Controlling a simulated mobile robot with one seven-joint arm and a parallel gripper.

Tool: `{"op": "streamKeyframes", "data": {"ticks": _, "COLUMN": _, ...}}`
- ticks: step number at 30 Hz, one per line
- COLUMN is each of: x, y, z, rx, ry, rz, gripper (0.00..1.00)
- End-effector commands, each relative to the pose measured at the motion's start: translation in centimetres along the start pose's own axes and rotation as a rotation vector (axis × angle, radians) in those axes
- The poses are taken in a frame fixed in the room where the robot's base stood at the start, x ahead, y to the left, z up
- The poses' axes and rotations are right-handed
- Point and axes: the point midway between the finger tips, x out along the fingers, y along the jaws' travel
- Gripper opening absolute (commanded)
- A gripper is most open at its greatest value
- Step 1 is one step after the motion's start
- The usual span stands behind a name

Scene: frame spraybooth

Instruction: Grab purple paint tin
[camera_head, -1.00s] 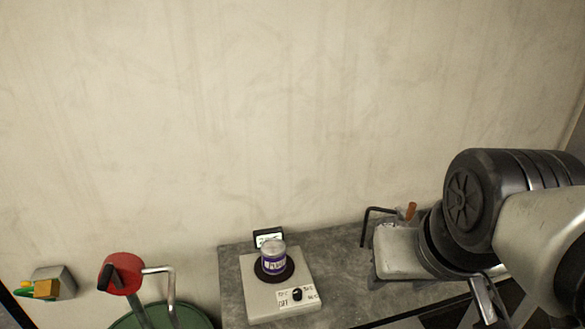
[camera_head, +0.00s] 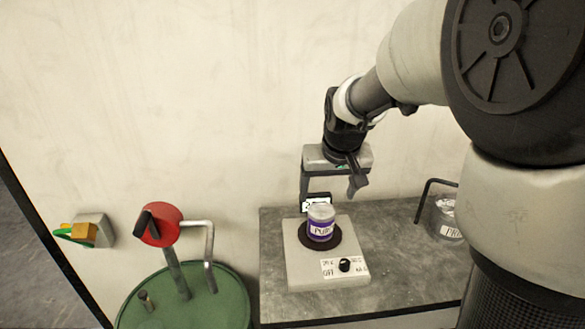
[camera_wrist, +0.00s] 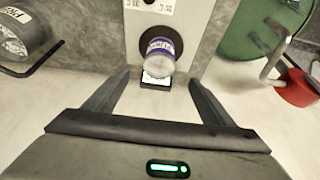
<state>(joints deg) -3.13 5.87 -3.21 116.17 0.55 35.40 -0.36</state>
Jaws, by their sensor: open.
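The purple paint tin (camera_head: 320,224) is a small upright can with a white-and-purple label and a pale lid. It stands on the round dark plate of a grey scale-like device (camera_head: 328,278) on the bench. In the wrist view the tin (camera_wrist: 160,50) shows ahead of the fingers, near the middle. My gripper (camera_head: 331,190) is above and behind the tin, near the wall. In the wrist view its two fingers (camera_wrist: 157,92) are spread wide, with nothing between them. The tin is apart from both fingers.
A tin (camera_head: 446,220) with a partly hidden label stands at the bench's right, beside a bent dark rod (camera_head: 432,183). A green drum (camera_head: 190,305) with a red-topped pump (camera_head: 160,226) stands left of the bench. The wall is close behind. Bare bench (camera_head: 385,240) lies right of the device.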

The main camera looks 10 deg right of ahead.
Motion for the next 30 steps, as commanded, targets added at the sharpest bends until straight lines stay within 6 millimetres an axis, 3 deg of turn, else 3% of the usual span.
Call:
{"op": "streamKeyframes", "data": {"ticks": 3, "x": 3.0, "y": 0.0, "z": 0.3, "rx": 0.000, "ry": -0.007, "rz": 0.000, "gripper": 0.77}}
{"op": "streamKeyframes", "data": {"ticks": 10, "x": 7.6, "y": 0.0, "z": 0.2, "rx": 0.000, "ry": -0.005, "rz": 0.000, "gripper": 0.77}}
{"op": "streamKeyframes", "data": {"ticks": 20, "x": 10.4, "y": 0.0, "z": 0.2, "rx": 0.000, "ry": -0.004, "rz": 0.000, "gripper": 0.77}}
{"op": "streamKeyframes", "data": {"ticks": 30, "x": 14.6, "y": 0.0, "z": 0.3, "rx": -0.001, "ry": -0.001, "rz": 0.000, "gripper": 0.77}}
